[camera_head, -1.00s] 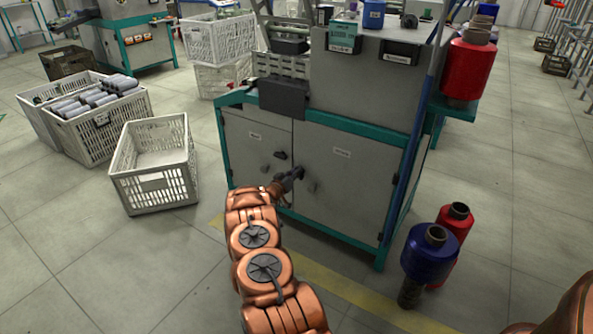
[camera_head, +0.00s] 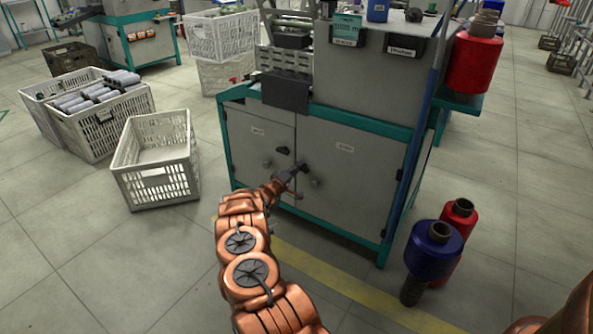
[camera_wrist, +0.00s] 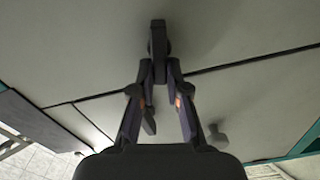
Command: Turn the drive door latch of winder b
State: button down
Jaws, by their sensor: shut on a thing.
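Winder b's grey cabinet has two doors, a narrow left one (camera_head: 245,135) and a wide right one (camera_head: 355,200). The fingertips partly hide the lever's near end.
A white crate (camera_head: 128,187) stands on the floor left of the cabinet, with a crate of grey bobbins (camera_head: 75,130) behind it. A blue spool (camera_head: 434,252) and a red spool (camera_head: 462,210) stand at the right. Floor in front of the doors is clear beside my arm.

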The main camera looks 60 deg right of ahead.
jog(key=shift+f+n, duration=0.2)
jog(key=shift+n, duration=1.1)
jog(key=c, duration=1.2)
grip_release()
jog(key=shift+o, duration=0.2)
jog(key=shift+a+f, duration=0.1)
jog(key=shift+a, duration=0.05)
jog(key=a, duration=1.1)
jog(key=shift+s+a, duration=0.25)
jog(key=shift+a, duration=0.15)
